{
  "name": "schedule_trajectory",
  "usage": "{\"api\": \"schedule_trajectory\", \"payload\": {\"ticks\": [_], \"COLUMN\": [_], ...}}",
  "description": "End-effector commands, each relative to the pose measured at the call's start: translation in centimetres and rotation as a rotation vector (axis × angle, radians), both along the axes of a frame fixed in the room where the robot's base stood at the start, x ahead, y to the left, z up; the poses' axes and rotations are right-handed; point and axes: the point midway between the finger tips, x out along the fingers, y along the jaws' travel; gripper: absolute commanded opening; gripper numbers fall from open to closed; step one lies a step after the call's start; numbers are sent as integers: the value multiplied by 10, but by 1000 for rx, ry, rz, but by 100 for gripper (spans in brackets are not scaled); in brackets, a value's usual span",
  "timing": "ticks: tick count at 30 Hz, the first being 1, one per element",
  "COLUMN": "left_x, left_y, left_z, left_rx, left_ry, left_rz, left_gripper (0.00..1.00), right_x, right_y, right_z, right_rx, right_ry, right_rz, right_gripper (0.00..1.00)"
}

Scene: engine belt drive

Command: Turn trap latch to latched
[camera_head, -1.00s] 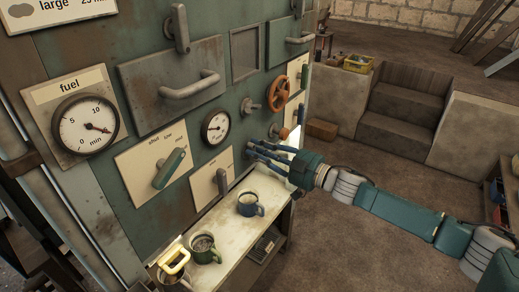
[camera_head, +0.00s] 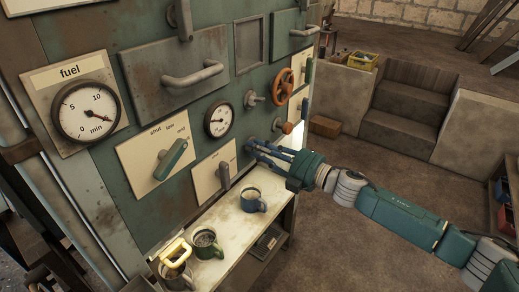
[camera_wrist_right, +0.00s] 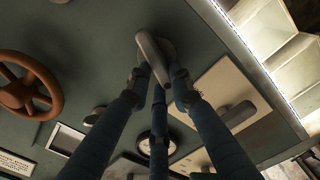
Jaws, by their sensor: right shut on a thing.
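A grey lever (camera_wrist_right: 153,56) on a round base, apparently the trap latch, shows at the top middle of the right wrist view. It sits on the dark green panel (camera_head: 165,128). My right gripper (camera_wrist_right: 158,82) has its blue fingers closed around the lever, on both sides of it. In the head view my right gripper (camera_head: 252,148) reaches the panel from the right, and its fingers largely hide the lever. Any latch markings are not readable. My left gripper is not in view.
An orange handwheel (camera_head: 283,86) and a small orange knob (camera_head: 287,128) are close above the right gripper. Open floor lies to the right.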

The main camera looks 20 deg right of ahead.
Motion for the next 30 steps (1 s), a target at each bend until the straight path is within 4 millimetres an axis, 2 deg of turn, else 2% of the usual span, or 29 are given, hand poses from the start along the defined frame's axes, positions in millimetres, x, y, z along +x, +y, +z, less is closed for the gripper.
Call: {"api": "schedule_trajectory", "payload": {"ticks": [15,30], "left_x": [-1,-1], "left_y": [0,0], "left_z": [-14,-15], "left_rx": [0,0], "left_ry": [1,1], "left_rz": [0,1], "left_gripper": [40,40], "right_x": [-3,-3], "right_y": [3,3], "right_z": [-9,-10], "right_rx": [-260,-304], "right_ry": [-199,-233], "right_rz": [1,2], "right_gripper": [0,0]}}
